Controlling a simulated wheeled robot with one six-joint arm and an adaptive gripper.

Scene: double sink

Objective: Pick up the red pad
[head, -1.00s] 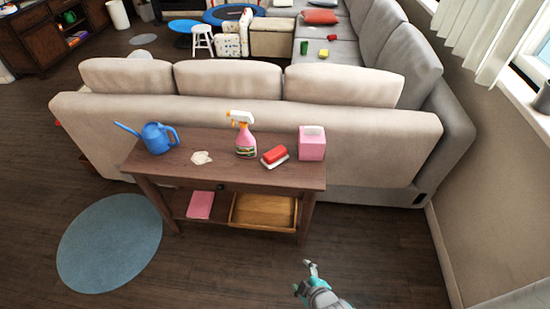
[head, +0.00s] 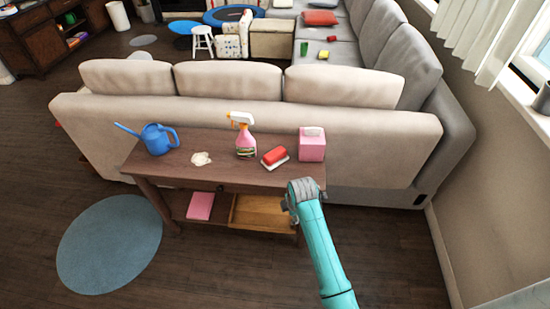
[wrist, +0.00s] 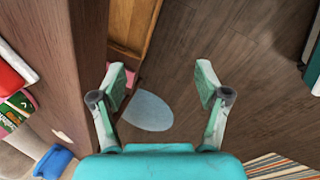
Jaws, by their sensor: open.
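The red pad (head: 275,155), a red block with a white underside, lies on the wooden console table (head: 215,177), between the spray bottle and the pink tissue box. It also shows, cut off, at the left edge of the wrist view (wrist: 10,82). My gripper (wrist: 160,84) is open, with nothing between its fingers. In the head view my arm reaches up to the table's front right corner, and its wrist hides most of the gripper. The gripper is beside the table's front edge, apart from the pad.
A pink and white spray bottle (head: 244,138) stands left of the pad; a pink tissue box (head: 312,148) stands right. The lower shelf holds a wooden tray (head: 262,212) and a pink item (head: 200,206).

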